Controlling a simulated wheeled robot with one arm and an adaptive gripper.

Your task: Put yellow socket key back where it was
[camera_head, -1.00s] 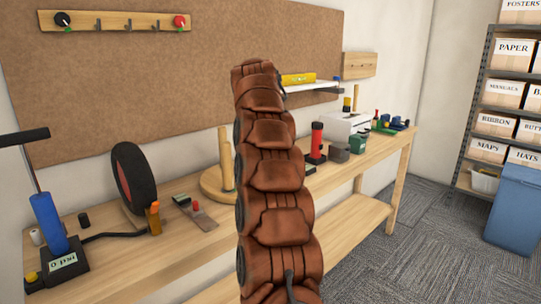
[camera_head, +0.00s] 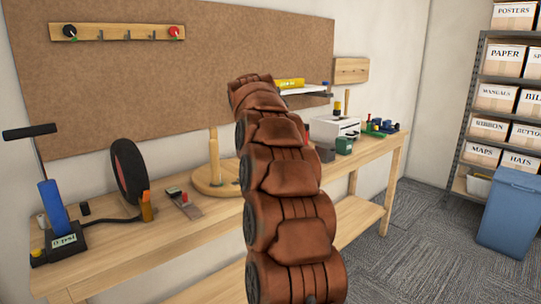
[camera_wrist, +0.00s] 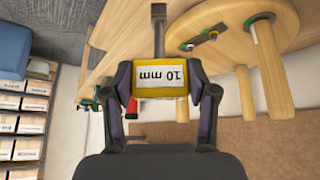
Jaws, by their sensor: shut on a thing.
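The yellow socket key (camera_wrist: 160,93) is in the wrist view, with a white "10 mm" label that appears upside down and a dark metal shaft pointing up the picture. My gripper (camera_wrist: 160,84) is shut on its yellow handle, one finger on each side. The head view shows my arm, but my gripper and the key are hidden there. A wooden hook rail (camera_head: 85,33) is on the brown board. A black-handled key (camera_head: 70,32) hangs at its left end and a red-handled one (camera_head: 174,32) at its right end. Hooks between them are empty.
The workbench (camera_head: 115,254) holds a blue pump (camera_head: 51,206), a wheel (camera_head: 127,171), a round wooden stand (camera_head: 207,186) and a white box (camera_head: 329,130). A shelf (camera_head: 305,91) bears a yellow item. A blue bin (camera_head: 509,211) stands right on open carpet.

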